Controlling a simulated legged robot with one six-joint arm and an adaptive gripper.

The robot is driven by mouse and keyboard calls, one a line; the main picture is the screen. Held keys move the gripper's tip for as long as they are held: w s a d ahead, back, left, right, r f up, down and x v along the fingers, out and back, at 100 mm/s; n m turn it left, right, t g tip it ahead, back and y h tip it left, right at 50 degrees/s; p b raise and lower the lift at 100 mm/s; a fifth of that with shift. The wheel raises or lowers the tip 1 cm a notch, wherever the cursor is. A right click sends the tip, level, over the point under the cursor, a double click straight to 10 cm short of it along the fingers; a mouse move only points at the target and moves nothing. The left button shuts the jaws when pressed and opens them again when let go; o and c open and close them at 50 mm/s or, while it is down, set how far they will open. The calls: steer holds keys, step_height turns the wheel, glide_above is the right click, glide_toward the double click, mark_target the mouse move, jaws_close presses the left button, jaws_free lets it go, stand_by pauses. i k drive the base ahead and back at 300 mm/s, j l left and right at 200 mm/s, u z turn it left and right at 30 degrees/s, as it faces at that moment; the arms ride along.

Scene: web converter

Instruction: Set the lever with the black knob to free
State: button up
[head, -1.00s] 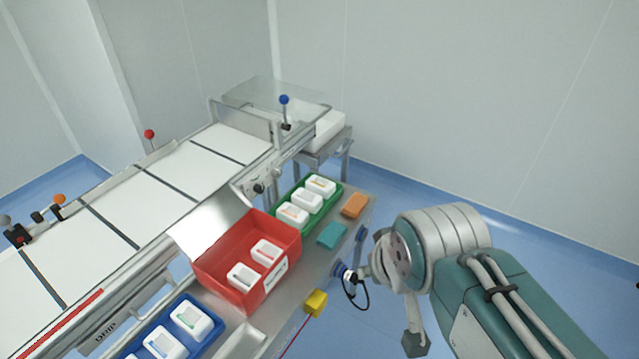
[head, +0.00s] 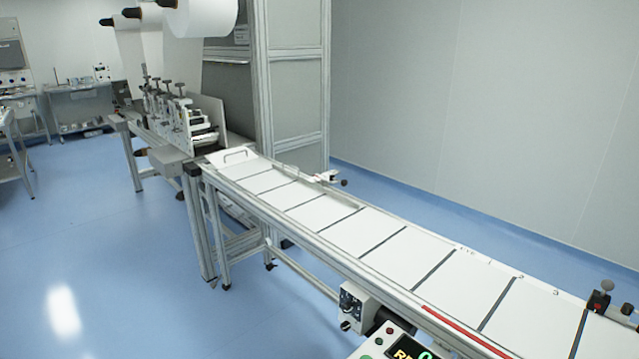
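A small bracket (head: 326,176) with a dark round knob (head: 343,183) at its end sits on the far rail of the conveyor, near its upstream end. It is small, and I cannot tell for sure whether this knob is black or which setting it is at. Another short lever with a grey knob (head: 607,286) stands upright on a dark mount at the far rail, at the right edge. My gripper and arm are outside this view.
The white conveyor belt (head: 378,240) with dark cross strips runs from the middle to the lower right. A control box (head: 352,302) and a display panel (head: 405,347) sit on its near side. The web machine (head: 185,118) stands behind. Blue floor (head: 120,240) is clear at left.

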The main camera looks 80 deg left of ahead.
mark_target(343, 182)
steer(key=u, duration=2.7)
steer(key=i+j, duration=0.1)
steer(key=j, duration=0.3)
steer(key=i+j, duration=0.15)
steer(key=j, duration=0.2)
steer(key=i+j, duration=0.1)
steer(key=j, duration=0.3)
steer(key=i+j, duration=0.15)
steer(key=j, duration=0.2)
steer(key=i+j, duration=0.1)
steer(key=j, duration=0.3)
steer(key=i+j, duration=0.2)
steer(key=i, duration=0.3)
steer(key=i+j, duration=0.2)
steer(key=i, duration=0.25)
steer(key=i+j, duration=0.25)
steer(key=i, duration=0.25)
steer(key=i+l, duration=0.75)
steer(key=l, duration=0.2)
steer(key=i+l, duration=0.35)
steer(key=i+l+u, duration=0.05)
steer(key=l, duration=0.05)
